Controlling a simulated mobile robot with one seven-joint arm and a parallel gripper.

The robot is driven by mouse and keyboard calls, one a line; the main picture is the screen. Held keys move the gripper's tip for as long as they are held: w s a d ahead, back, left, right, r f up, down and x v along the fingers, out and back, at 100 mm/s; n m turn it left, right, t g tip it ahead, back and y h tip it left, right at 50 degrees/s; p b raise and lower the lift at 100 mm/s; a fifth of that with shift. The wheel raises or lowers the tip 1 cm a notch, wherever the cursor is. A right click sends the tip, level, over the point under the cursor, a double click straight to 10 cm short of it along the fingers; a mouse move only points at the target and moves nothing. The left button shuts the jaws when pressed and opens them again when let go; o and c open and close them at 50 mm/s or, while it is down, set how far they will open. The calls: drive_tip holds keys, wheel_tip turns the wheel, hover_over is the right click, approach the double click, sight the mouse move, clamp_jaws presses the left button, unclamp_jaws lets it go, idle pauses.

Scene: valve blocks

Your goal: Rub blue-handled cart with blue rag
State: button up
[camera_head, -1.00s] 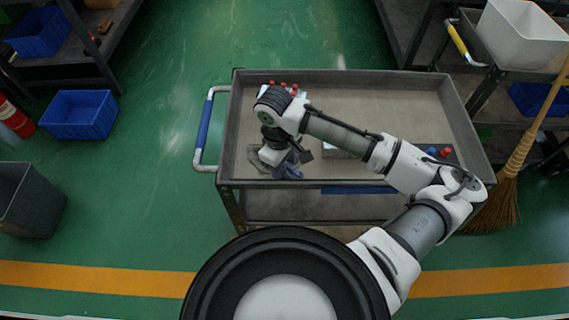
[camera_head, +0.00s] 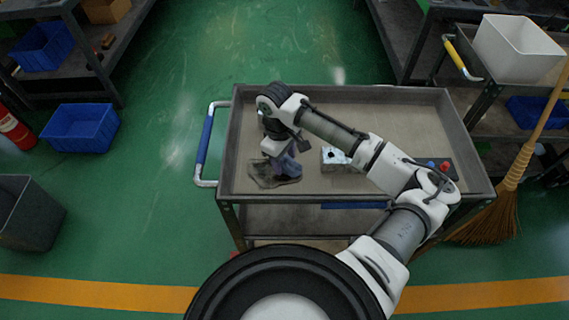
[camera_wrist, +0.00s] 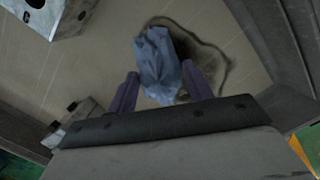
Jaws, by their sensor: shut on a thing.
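The cart (camera_head: 466,135) stands in front of me, with a blue-gripped handle (camera_head: 205,139) on its left end. My gripper (camera_head: 283,163) is low over the left front part of its top tray. In the wrist view, my gripper (camera_wrist: 160,70) is shut on the crumpled blue rag (camera_wrist: 157,52), which bunches between and past the fingertips. A dark patch with a darker edge (camera_wrist: 224,52) lies on the tray beside and under the rag. It shows in the head view (camera_head: 262,179) too. I cannot tell how firmly the rag touches the tray.
A metal valve block (camera_head: 336,158) sits in the tray right of my gripper. A dark block with red and blue knobs (camera_head: 445,168) is at the tray's right. Raised walls edge the tray. A broom (camera_head: 500,205) leans at right; a blue bin (camera_head: 82,128) is on the left floor.

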sight(264, 191)
drive_tip(key=shift+w+f, duration=0.2)
drive_tip(key=shift+w, duration=2.2)
drive_tip(key=shift+a+f, duration=0.1)
drive_tip(key=shift+a, duration=0.85)
drive_tip(key=shift+s+f+p, duration=0.15)
drive_tip(key=shift+s+p, duration=0.85)
drive_tip(key=shift+s, duration=1.2)
drive_tip(key=shift+s+p, duration=0.65)
drive_tip(key=shift+s, duration=3.2)
drive_tip(key=shift+a, duration=1.05)
drive_tip(key=shift+c, duration=0.3)
drive_tip(key=shift+w+p, duration=0.5)
drive_tip(key=shift+w, duration=5.55)
drive_tip(key=shift+a+p, duration=0.35)
drive_tip(key=shift+a, duration=0.6)
drive_tip(key=shift+s+p, duration=0.45)
drive_tip(key=shift+s, duration=3.7)
drive_tip(key=shift+s+f, duration=0.1)
drive_tip(key=shift+s, duration=1.85)
